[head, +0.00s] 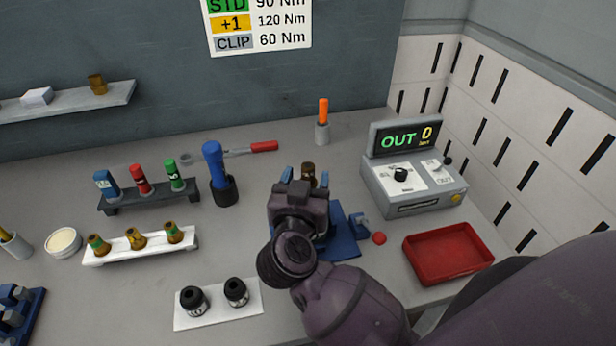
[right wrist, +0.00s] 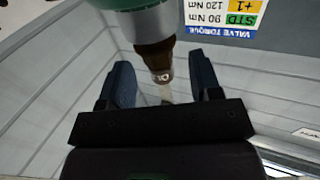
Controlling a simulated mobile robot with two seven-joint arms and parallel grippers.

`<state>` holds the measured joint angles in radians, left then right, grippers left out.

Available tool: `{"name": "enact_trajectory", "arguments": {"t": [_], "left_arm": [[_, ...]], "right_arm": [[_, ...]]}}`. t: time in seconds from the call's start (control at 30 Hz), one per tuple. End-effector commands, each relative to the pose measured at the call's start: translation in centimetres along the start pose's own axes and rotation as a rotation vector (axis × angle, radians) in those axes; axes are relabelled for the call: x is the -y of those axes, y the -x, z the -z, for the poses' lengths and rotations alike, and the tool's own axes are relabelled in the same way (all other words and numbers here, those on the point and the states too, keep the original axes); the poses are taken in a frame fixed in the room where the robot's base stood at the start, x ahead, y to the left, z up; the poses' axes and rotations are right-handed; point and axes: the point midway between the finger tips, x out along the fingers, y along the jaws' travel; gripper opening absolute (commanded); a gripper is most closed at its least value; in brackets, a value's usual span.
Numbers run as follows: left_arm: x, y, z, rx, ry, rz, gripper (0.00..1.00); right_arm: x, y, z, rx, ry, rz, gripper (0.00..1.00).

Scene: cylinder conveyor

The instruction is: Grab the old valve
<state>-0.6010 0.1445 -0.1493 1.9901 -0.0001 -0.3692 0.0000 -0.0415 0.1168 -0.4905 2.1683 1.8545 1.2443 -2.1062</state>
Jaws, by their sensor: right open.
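My right gripper (head: 306,176) is open, with its blue fingertips spread on either side of a brown valve (head: 308,168). The right wrist view shows the two dark blue fingers (right wrist: 163,85) apart and the brown valve (right wrist: 154,58) between them, at the end of a green cylinder (right wrist: 140,20). I cannot tell from these views whether a finger touches the valve. In the head view my gripper and arm hide the cylinder and much of the blue fixture (head: 345,242). My left gripper is not in view.
A white rack with several brass valves (head: 136,240) stands at left, with a dark rack of coloured tools (head: 141,190) behind it. A blue-handled tool (head: 215,165) stands left of my gripper. At right are a red tray (head: 440,272), a red ball (head: 379,238) and a control box (head: 410,190).

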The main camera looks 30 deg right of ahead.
Motion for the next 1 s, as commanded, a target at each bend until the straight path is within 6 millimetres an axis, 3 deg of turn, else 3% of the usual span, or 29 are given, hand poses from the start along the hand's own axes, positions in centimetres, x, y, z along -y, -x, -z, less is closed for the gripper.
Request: {"name": "enact_trajectory", "arguments": {"t": [0.2, 0.47, 0.83, 1.0], "left_arm": [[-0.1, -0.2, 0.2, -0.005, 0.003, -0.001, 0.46], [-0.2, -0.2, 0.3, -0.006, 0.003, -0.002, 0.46], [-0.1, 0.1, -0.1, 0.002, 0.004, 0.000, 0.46], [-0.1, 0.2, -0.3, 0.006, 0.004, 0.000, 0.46]], "right_arm": [[0.0, -2.2, -0.1, 0.001, 0.001, -0.001, 0.58], [0.0, -2.4, -0.1, 0.001, 0.001, 0.000, 0.58], [0.0, -2.3, -0.1, 0.001, 0.001, 0.000, 0.03], [0.0, -2.3, 0.0, 0.000, 0.000, 0.000, 0.00]]}}
